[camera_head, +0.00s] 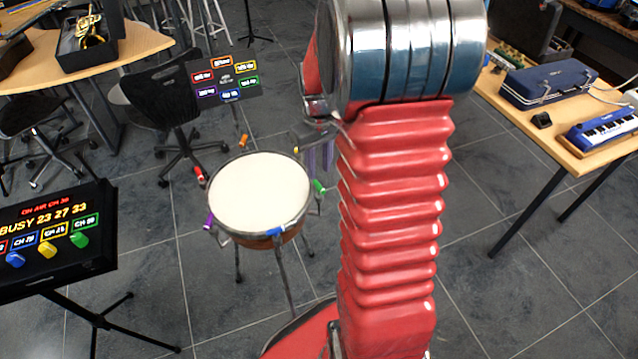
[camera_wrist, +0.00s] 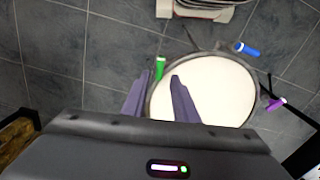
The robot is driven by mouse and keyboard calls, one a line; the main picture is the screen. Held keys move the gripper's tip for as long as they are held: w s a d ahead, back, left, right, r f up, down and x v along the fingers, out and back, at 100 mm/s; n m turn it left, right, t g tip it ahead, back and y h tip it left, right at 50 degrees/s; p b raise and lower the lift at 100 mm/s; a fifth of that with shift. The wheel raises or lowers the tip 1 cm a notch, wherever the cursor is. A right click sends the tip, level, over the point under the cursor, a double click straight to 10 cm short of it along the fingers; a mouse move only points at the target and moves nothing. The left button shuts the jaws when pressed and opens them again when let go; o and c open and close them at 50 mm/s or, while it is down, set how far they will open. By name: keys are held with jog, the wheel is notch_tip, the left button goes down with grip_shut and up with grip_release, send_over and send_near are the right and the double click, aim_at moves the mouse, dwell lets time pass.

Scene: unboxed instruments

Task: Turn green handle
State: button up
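The green handle (camera_head: 319,187) sticks out from the right rim of a round drum (camera_head: 262,192) with a white top. In the wrist view the green handle (camera_wrist: 160,67) stands at the drum's edge, in line with the gap between my fingertips. My gripper (camera_head: 319,165) is just above and behind the handle in the head view, partly hidden by my arm. In the wrist view my gripper (camera_wrist: 158,83) is open, with two purple-grey fingers apart and nothing between them. I cannot tell the exact height of the fingertips over the handle.
The drum also bears a blue handle (camera_head: 275,231), a purple handle (camera_head: 208,222), a red handle (camera_head: 200,175) and an orange handle (camera_head: 243,140). A black panel (camera_head: 40,255) with coloured knobs stands left. A wooden table (camera_head: 545,135) is at right. A dark chair (camera_head: 165,95) stands behind.

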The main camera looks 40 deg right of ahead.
aim_at(319, 185)
notch_tip(319, 185, down, 7)
jog(key=shift+f, duration=0.2)
jog(key=shift+c, duration=0.2)
grip_shut()
